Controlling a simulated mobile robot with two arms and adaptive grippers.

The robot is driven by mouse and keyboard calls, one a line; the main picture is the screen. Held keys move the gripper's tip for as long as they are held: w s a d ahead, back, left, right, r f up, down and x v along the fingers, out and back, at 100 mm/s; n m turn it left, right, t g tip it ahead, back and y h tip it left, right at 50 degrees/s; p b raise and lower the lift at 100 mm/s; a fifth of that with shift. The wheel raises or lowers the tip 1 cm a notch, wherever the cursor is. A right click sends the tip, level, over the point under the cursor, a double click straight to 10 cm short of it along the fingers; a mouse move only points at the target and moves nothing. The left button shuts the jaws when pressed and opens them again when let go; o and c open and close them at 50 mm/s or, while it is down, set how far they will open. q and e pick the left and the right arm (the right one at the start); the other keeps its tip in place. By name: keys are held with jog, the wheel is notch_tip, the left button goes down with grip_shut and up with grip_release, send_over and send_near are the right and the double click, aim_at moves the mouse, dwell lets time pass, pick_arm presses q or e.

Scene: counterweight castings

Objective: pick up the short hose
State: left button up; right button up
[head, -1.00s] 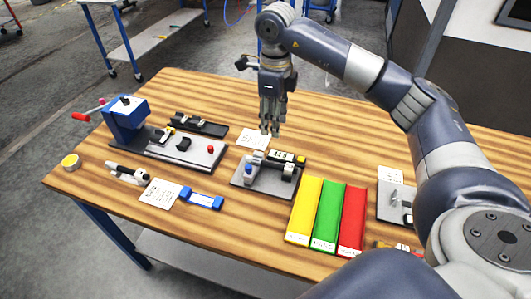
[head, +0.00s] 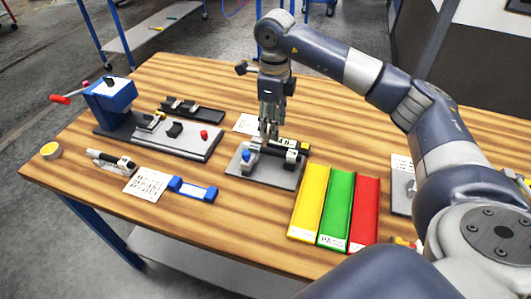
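I cannot make out a short hose for certain. A grey fixture plate (head: 262,176) in the middle of the wooden table carries a dark block with a small display (head: 287,143), a blue knob (head: 246,155) and light clamp parts. My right gripper (head: 268,130) points down at the back of this fixture, and its fingertips overlap the fixture's parts in the view. I cannot tell whether the fingers touch anything or how far apart they are. My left gripper is not in view.
A blue press (head: 108,98) with a red handle stands at the left. Yellow (head: 309,203), green (head: 336,210) and red (head: 364,214) trays lie at the right front. A black-and-white tool (head: 110,161), a card (head: 147,184) and a blue device (head: 191,190) lie at the front left.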

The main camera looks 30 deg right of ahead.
aim_at(272, 150)
notch_tip(272, 150, down, 4)
jog(key=shift+p, duration=0.4)
jog(key=shift+f+p, duration=0.3)
jog(key=shift+f, duration=0.05)
notch_tip(272, 150, down, 4)
jog(key=shift+s+r+p, duration=0.15)
jog(key=shift+r+p, duration=0.1)
jog(key=shift+p, duration=0.6)
jog(key=shift+f, duration=0.5)
jog(key=shift+c, duration=0.6)
grip_shut()
